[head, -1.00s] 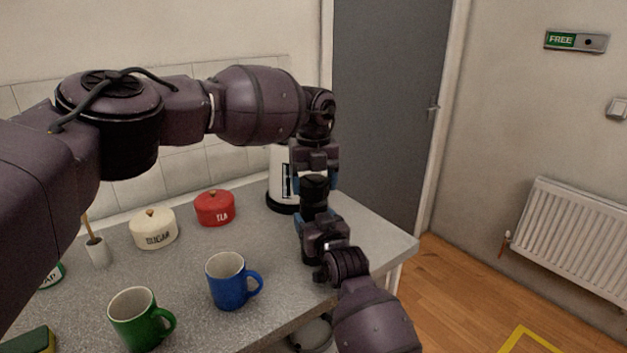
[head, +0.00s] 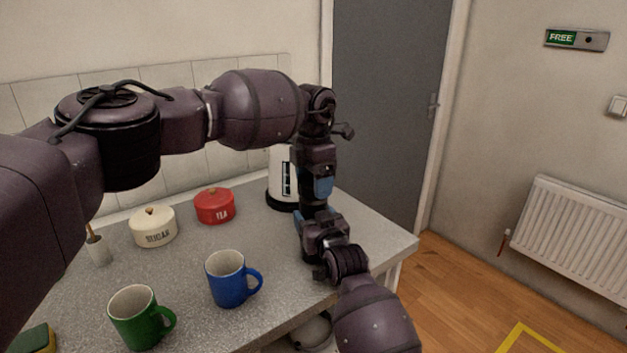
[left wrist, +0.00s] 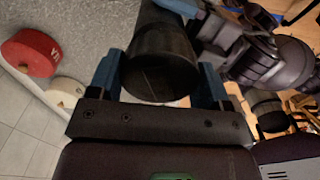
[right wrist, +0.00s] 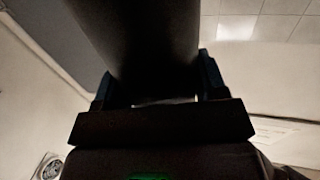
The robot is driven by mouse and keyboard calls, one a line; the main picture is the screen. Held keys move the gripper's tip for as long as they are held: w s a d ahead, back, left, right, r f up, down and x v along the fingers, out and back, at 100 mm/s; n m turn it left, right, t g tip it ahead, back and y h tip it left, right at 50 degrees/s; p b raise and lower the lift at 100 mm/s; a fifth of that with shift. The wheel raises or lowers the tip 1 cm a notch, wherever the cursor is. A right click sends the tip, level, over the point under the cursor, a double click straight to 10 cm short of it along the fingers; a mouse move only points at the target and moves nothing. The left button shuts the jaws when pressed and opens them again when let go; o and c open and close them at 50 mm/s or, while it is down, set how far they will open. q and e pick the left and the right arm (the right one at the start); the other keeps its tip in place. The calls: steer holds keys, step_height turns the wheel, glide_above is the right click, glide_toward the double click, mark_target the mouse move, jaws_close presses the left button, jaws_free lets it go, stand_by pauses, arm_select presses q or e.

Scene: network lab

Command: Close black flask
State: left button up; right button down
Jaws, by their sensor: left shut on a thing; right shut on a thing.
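The black flask (head: 312,204) is held upright between my two grippers above the counter's right end, largely hidden by them in the head view. My left gripper (head: 320,183) points down from above and is shut on its top end, which looks like the cap. In the left wrist view this dark cylindrical cap (left wrist: 160,65) sits between the blue fingers, flat end towards the camera. My right gripper (head: 310,218) comes up from below and is shut on the lower body, a dark cylinder (right wrist: 150,35) in the right wrist view. I cannot see the seam between cap and body.
A blue mug (head: 227,280) and a green mug (head: 137,318) stand on the grey counter (head: 195,270). Behind are a red tea jar (head: 215,207), a cream sugar jar (head: 153,228) and a white appliance (head: 279,180) close behind my grippers. A radiator (head: 580,235) hangs at the right.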

arm_select(q)
steer(key=m, duration=1.5)
steer(key=shift+m, duration=0.3)
steer(key=m, duration=1.5)
steer(key=o, duration=0.9)
steer(key=shift+f, duration=0.1)
